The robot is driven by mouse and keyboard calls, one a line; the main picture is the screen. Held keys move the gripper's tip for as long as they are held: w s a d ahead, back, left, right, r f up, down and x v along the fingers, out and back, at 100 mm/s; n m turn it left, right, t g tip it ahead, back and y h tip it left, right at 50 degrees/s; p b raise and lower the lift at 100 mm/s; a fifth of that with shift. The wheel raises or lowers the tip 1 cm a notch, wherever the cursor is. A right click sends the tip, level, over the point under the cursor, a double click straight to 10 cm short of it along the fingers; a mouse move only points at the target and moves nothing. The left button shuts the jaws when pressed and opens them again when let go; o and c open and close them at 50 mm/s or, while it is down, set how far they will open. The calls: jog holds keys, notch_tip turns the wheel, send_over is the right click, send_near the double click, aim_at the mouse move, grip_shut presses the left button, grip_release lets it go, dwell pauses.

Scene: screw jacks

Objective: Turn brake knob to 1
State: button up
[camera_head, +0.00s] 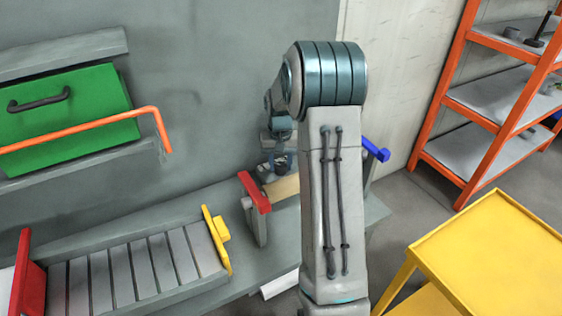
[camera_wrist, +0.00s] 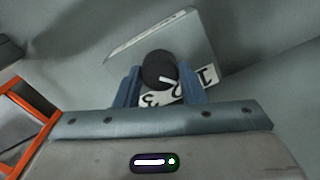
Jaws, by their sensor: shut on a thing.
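The brake knob (camera_wrist: 159,69) shows in the wrist view as a round black knob with a white pointer line. It sits on a grey box (camera_wrist: 190,43) with a white label (camera_wrist: 206,77) carrying black digits, partly hidden by the knob and fingers. The pointer points right and slightly up in the picture, toward the label's right part. My gripper (camera_wrist: 159,86) has its two blue fingers on either side of the knob and is shut on it. In the head view my gripper (camera_head: 278,160) is at the wall behind my arm, and the knob cannot be made out there.
A bench with a red-ended holder (camera_head: 255,192) and a blue bar (camera_head: 375,150) lies near my arm. A slatted conveyor (camera_head: 130,268) is at left, below a green drawer (camera_head: 65,105) with an orange rail (camera_head: 85,130). An orange shelf (camera_head: 490,125) and yellow table (camera_head: 490,245) stand right.

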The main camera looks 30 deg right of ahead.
aim_at(280, 165)
jog(key=shift+n, duration=0.3)
dwell(0.4)
jog(key=o, duration=1)
notch_tip(280, 165, up, 14)
jog(key=p, duration=0.1)
